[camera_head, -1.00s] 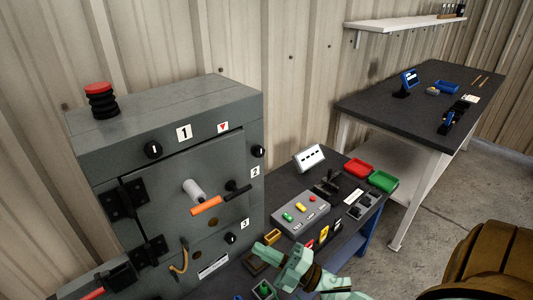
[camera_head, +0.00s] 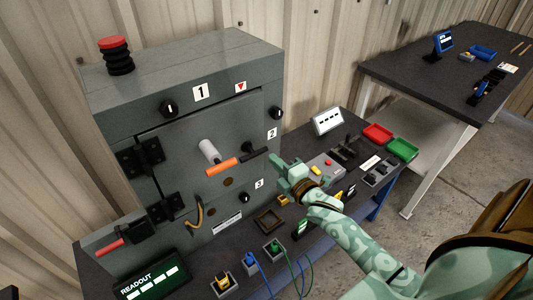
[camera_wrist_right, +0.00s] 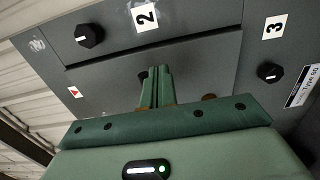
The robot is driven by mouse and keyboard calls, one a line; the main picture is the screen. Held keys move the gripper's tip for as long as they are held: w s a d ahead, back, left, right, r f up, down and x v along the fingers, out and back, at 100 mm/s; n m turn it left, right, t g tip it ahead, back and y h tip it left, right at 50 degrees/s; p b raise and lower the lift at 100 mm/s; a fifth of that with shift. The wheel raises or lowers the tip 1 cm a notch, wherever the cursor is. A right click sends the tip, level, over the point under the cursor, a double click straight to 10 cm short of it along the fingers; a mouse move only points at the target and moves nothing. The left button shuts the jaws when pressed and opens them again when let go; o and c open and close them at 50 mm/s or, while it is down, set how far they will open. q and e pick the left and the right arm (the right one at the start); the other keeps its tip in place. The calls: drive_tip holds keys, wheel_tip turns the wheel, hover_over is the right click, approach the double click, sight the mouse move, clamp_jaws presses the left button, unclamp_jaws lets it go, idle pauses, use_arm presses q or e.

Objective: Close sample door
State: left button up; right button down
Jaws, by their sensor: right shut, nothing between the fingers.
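The sample door (camera_head: 180,155) is a grey panel on the front of the grey enclosure, with black hinges (camera_head: 152,157) at its left. It looks flush or nearly so; I cannot tell whether it is fully closed. A handle with an orange grip (camera_head: 222,167) and black end sits on its right part, beside a pale knob (camera_head: 208,149). My right gripper (camera_head: 275,163) is shut and empty, just right of the handle's black end and apparently apart from it. In the right wrist view its shut fingers (camera_wrist_right: 156,86) point at the grey front. My left gripper is out of view.
The enclosure has black dials, such as dial 1 (camera_head: 169,108), and a red-topped button (camera_head: 115,54) on top. A control box (camera_head: 325,167), a readout (camera_head: 152,278) and green and red trays (camera_head: 402,149) crowd the bench. A second table (camera_head: 425,82) stands at right.

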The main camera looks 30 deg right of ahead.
sight(261, 145)
drive_tip(key=w, duration=0.4)
drive_tip(key=shift+w+b, duration=0.3)
drive_tip(key=shift+w, duration=0.1)
drive_tip(key=shift+w, duration=0.1)
drive_tip(key=shift+w+n+y+b, duration=0.35)
drive_tip(key=shift+w+y, duration=0.25)
drive_tip(key=shift+w, duration=0.25)
drive_tip(key=shift+r, duration=0.3)
